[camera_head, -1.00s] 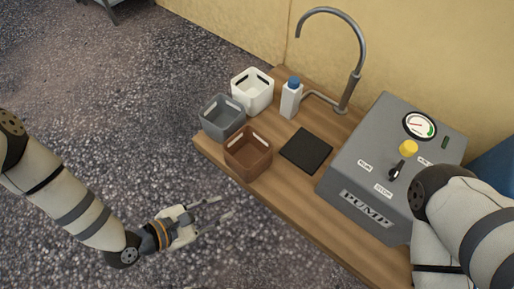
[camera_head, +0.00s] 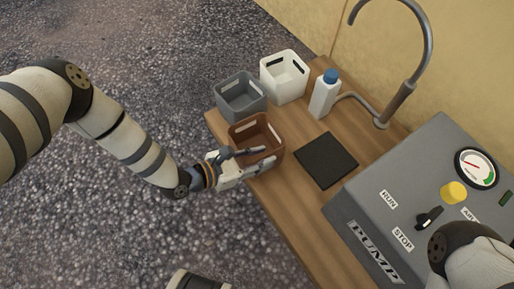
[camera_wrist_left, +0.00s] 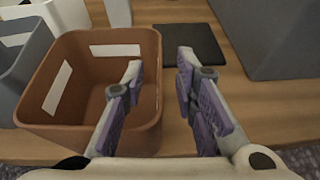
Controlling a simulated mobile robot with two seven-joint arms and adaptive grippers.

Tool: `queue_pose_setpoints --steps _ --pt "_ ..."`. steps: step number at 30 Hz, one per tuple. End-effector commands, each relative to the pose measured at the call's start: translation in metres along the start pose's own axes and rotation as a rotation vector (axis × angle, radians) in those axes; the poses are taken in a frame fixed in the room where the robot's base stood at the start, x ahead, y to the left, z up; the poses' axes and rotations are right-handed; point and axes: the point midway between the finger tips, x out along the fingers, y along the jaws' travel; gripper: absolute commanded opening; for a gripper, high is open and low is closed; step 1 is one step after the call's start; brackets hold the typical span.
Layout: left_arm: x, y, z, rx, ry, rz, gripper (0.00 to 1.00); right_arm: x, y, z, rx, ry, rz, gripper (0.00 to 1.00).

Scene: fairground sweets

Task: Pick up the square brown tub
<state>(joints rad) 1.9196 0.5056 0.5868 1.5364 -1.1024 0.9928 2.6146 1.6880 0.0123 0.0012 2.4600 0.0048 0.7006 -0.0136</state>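The square brown tub (camera_head: 270,128), open on top with slots in its walls, stands upright at the table's near left edge. It also shows in the left wrist view (camera_wrist_left: 85,130). My left gripper (camera_head: 267,155) is at the tub's near side, fingers spread. In the left wrist view my gripper (camera_wrist_left: 160,62) has one finger over or inside the tub and the other outside its right wall, so the wall lies between them. I cannot tell whether either finger touches it. My right gripper is out of view; only part of that arm shows at lower right.
A grey tub (camera_head: 241,100) and a white tub (camera_head: 285,78) stand just behind. A blue-capped bottle (camera_head: 323,98), a tap (camera_head: 398,100), a black mat (camera_head: 326,160) and a grey pump box (camera_head: 400,180) share the wooden table (camera_head: 290,205).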

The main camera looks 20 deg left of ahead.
Motion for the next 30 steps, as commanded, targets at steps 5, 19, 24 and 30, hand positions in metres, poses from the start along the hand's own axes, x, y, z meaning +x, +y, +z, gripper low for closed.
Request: queue_pose_setpoints --steps 5,19,24,30 --pt "0.027 0.000 -0.003 0.001 0.000 -0.001 0.27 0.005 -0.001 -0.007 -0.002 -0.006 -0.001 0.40" --pt "0.028 0.000 -0.001 0.001 0.000 0.000 0.00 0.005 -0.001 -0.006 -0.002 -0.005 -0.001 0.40" --pt "0.028 0.000 -0.001 0.001 0.000 0.000 0.00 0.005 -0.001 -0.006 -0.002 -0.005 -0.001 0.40" --pt "0.026 0.001 0.004 0.001 -0.001 0.000 0.00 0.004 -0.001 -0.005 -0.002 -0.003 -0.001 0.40"
